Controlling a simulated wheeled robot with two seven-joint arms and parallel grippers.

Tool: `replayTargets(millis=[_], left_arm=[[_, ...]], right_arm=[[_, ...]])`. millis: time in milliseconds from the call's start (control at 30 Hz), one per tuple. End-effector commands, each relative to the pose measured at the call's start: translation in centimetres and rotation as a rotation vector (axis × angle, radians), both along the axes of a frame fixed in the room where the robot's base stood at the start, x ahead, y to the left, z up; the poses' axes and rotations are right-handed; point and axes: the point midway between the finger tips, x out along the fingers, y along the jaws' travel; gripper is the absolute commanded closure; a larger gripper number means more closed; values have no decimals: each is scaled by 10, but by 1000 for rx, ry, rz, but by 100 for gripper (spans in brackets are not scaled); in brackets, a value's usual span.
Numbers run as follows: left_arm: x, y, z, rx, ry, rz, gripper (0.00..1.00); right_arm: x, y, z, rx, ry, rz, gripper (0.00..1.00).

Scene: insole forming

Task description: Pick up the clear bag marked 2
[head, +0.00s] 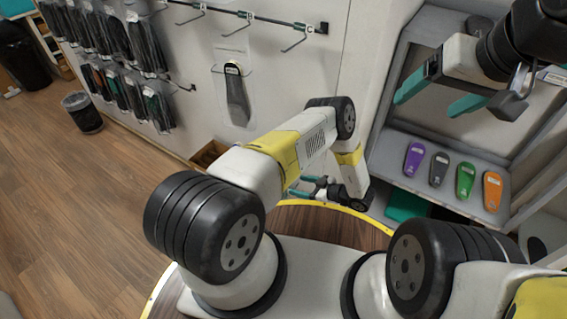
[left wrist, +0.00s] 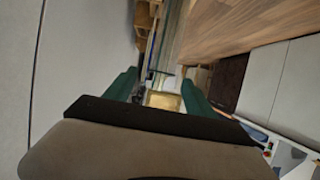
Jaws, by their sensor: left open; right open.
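A clear bag (head: 235,95) with a dark grey insole and a white label hangs against the wall, left of centre in the head view. Its number is too small to read. My left gripper (head: 304,187) is below and to the right of this bag, apart from it, partly behind my own arm. In the left wrist view its two green fingers (left wrist: 160,90) are apart with nothing held between them. My right gripper (head: 435,97) is open and empty at the upper right, in front of the shelf unit. I cannot make out the bag in the left wrist view.
Several empty hooks (head: 240,24) stick out from a wall rail above the bag. Several dark bagged insoles (head: 110,40) hang at the left. A grey shelf (head: 480,204) holds purple, grey, green and orange insoles. A bin (head: 83,112) stands on the open wooden floor (head: 70,200).

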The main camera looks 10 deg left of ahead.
Motion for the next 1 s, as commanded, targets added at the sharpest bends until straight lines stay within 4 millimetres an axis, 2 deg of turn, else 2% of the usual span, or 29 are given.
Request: replayTargets(millis=[367,667,900,1000], left_arm=[[10,29,-14,1,0,2,36],[22,63,-33,0,-2,4,36],[23,66,-35,-1,-2,1,36],[23,66,-35,-1,-2,1,54]], right_arm=[[0,0,0,0,0,0,20],[0,0,0,0,0,0,20],[0,0,0,0,0,0,20],[0,0,0,0,0,0,20]])
